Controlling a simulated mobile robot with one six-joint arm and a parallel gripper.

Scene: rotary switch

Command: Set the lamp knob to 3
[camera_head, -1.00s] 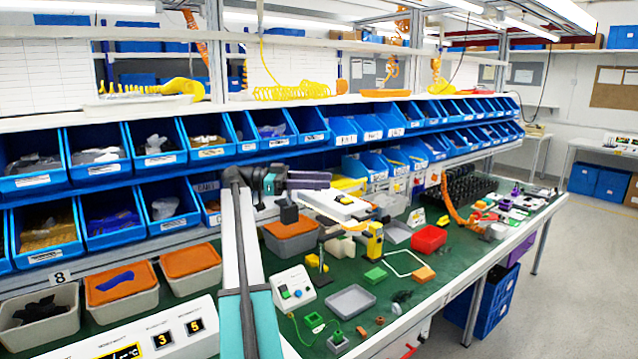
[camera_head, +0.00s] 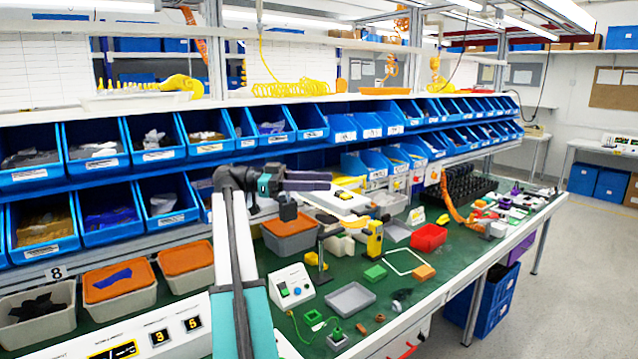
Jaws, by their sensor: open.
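My gripper (camera_head: 322,180) is at the end of my arm, in front of the blue bins, pointing right and above the bench. Its jaws look dark and empty, though they are small here. A small white control box (camera_head: 292,288) with knobs and a green and a blue button stands on the green bench top, below my gripper and apart from it. A larger white panel (camera_head: 196,342) at the lower left shows the digits 3 and 5 on dark displays. I cannot tell which knob is the lamp's, nor any setting. My arm hides part of the panel's right side.
A grey tub with a brown lid (camera_head: 290,238) stands behind the control box. A yellow device (camera_head: 374,240), a grey tray (camera_head: 350,299) and a red tub (camera_head: 429,237) lie to its right. Rows of blue bins (camera_head: 105,212) line the back. The aisle floor (camera_head: 560,290) at right is clear.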

